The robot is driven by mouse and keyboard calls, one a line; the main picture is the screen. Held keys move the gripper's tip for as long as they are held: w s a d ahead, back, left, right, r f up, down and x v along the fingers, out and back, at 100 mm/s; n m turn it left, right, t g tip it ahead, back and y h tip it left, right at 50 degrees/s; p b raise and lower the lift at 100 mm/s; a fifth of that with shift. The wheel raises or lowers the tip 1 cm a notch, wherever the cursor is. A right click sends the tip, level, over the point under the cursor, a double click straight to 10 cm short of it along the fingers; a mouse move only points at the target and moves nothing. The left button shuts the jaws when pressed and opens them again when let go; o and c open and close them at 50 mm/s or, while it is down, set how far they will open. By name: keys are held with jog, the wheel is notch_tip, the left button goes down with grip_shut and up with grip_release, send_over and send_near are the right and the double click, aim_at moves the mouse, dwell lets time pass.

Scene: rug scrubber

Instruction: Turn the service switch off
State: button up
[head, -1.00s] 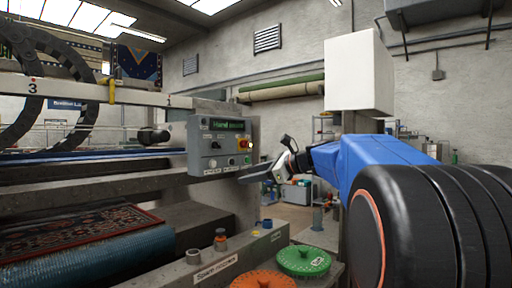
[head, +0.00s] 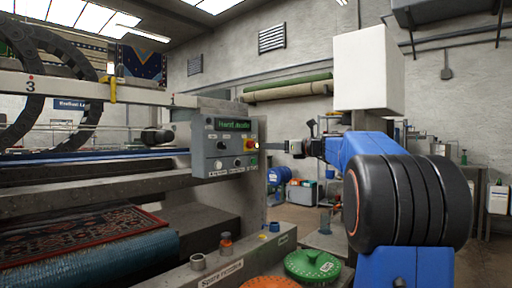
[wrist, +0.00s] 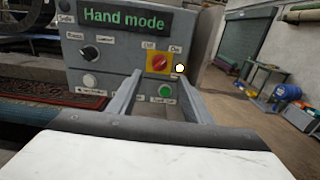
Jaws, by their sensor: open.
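The service switch is a red knob on a yellow plate (wrist: 158,63), with labels reading Off at its upper left and On at its upper right. It is on the right side of the grey control box (head: 207,150), and shows small in the head view (head: 249,145). I cannot tell clearly which way the knob points. My gripper (wrist: 160,76) is open, with a finger on either side below the switch in the wrist view. In the head view my gripper (head: 264,148) points left at the box's right side. Contact cannot be told.
The box carries a green "Hand mode" display (wrist: 124,18), a black dial (wrist: 90,53) and a green button (wrist: 166,90). A white dot (wrist: 180,68) shows right of the switch. Green (head: 312,265) and orange discs lie below. Open floor lies right of the box.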

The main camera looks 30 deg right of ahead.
aim_at(251, 145)
jog(key=x, duration=0.9)
jog(key=c, duration=1)
